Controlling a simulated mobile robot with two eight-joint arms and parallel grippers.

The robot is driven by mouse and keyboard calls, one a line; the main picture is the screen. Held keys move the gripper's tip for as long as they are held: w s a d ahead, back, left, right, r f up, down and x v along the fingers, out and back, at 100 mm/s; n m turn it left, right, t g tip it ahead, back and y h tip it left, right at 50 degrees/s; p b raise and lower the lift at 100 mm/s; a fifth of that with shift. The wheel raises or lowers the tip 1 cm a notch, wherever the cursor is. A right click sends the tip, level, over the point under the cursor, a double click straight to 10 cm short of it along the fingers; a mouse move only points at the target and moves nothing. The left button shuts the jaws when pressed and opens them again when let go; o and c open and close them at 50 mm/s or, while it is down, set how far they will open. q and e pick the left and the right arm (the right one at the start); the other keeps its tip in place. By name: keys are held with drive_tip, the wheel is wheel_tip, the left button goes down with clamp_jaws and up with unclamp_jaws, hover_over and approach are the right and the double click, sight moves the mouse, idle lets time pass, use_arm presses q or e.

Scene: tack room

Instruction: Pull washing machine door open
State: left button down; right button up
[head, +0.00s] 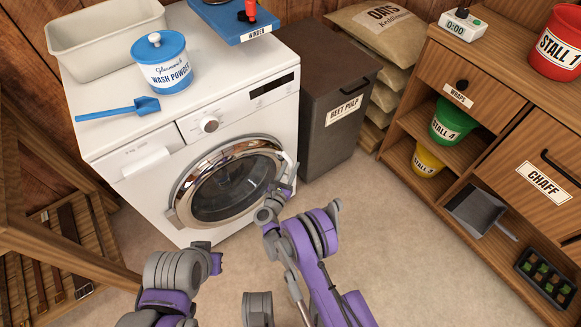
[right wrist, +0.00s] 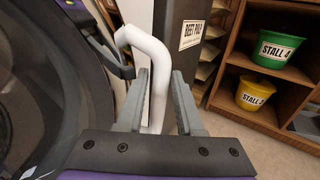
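The white washing machine (head: 140,175) stands against the back wall. Its round door (head: 228,185) has a chrome ring and dark glass and looks flush with the front. The white door handle (head: 291,166) is at the door's right side; it also shows as a bent white bar in the right wrist view (right wrist: 150,52). My right gripper (head: 283,187) is at the handle. In the right wrist view its two fingers (right wrist: 159,100) stand either side of the bar, with a gap at the right finger. My left gripper (head: 214,263) is low in front of the machine; its fingers are unclear.
A dark beet pulp bin (head: 325,130) stands close to the machine's right side. A wooden shelf unit (head: 405,150) with green (head: 452,122) and yellow (head: 427,160) buckets is further right. A wash powder tub (head: 160,68) and blue scoop (head: 120,109) sit on the machine. The floor in front is clear.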

clamp_jaws()
idle(1.3)
